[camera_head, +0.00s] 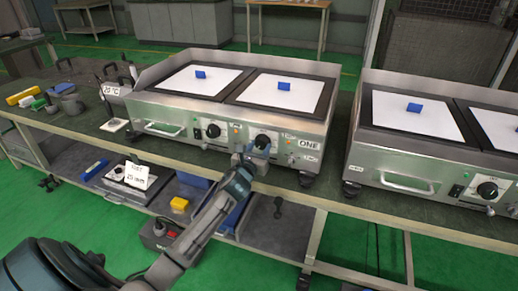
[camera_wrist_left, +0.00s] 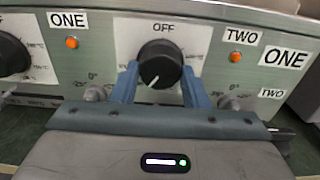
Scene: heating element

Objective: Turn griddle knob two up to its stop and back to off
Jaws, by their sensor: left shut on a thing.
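Griddle knob two (camera_wrist_left: 160,60) is a black round knob on a white dial plate marked OFF at the top, left of the TWO label (camera_wrist_left: 242,36). Its white pointer line points down and to the left, away from OFF. My left gripper (camera_wrist_left: 160,80) is shut on the knob, with one blue-grey finger on each side. In the head view the left gripper (camera_head: 257,150) is at the front panel of the left griddle (camera_head: 220,115), and it partly covers the knob. My right gripper is not in view.
Knob one (camera_wrist_left: 12,52) is left of the held knob. Orange lamps (camera_wrist_left: 71,43) sit on the panel. Blue blocks (camera_head: 284,86) lie on white sheets on the griddle plates. A second griddle (camera_head: 400,165) stands to the right on the bench. Several items are on the lower shelf.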

